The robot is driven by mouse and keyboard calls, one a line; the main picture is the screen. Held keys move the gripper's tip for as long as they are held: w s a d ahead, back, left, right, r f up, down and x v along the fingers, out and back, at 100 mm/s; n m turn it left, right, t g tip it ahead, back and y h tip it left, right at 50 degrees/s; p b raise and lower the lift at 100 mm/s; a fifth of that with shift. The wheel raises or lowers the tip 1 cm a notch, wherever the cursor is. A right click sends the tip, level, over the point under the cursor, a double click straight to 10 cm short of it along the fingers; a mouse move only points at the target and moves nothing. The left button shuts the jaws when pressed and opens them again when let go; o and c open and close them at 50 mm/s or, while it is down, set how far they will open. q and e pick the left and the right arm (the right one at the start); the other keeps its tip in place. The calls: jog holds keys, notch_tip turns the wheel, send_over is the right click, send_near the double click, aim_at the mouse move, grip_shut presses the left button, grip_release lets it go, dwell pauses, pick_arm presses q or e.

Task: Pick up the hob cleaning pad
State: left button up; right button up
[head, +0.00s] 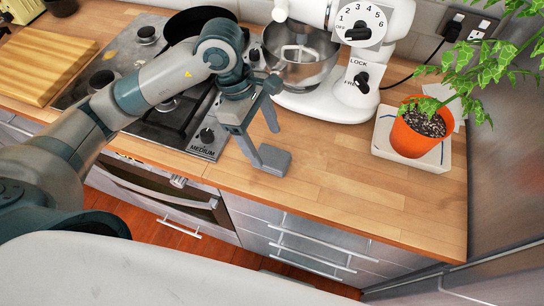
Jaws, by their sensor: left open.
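A small grey block, which looks like the hob cleaning pad (275,160), lies on the wooden worktop (330,185) just right of the hob. My left gripper (266,147) reaches down over the worktop with its fingers apart. The lower finger's tip is right at the pad's left edge and hides part of it; I cannot tell whether they touch. The upper finger is behind the pad in the picture. Nothing shows held between the fingers. My right gripper is not in view.
A white stand mixer (330,98) with a steel bowl stands behind the gripper. A potted plant (420,135) is at the right. The front worktop is clear.

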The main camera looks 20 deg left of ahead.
aim_at(271, 156)
pick_arm(q)
jog(key=shift+p+x, duration=0.85)
jog(key=shift+s+p+x, duration=0.2)
jog(key=shift+p+x, duration=0.25)
jog(key=shift+x, duration=0.55)
jog(key=shift+d+f, duration=0.25)
jog(key=shift+f, duration=0.45)
jog(key=shift+c, duration=0.4)
jog(key=c, duration=1.1)
